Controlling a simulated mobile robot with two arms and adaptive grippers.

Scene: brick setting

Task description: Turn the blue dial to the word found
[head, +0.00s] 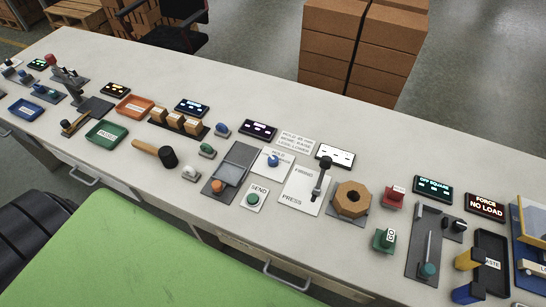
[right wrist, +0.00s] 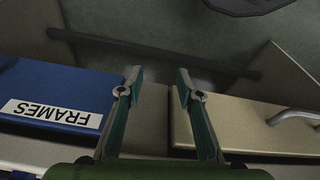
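I cannot tell for sure which control is the blue dial. Blue knobs in the head view are one on a white plate (head: 273,160) in the middle, a small one (head: 222,129) to its left, and one on a dark plate (head: 40,89) at the far left. No word on a dial face is legible. My right gripper (right wrist: 157,84) shows in the right wrist view. Its two teal fingers are apart with nothing between them. It is outside the head view. My left gripper is in no view.
The long white bench (head: 330,258) is crowded with trays, switches and small displays. A green surface (head: 150,260) lies in front. Stacked cartons (head: 335,40) stand behind. In the right wrist view, a blue tray (right wrist: 60,85) marked FRAMES and a drawer front (right wrist: 240,125) flank the fingers.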

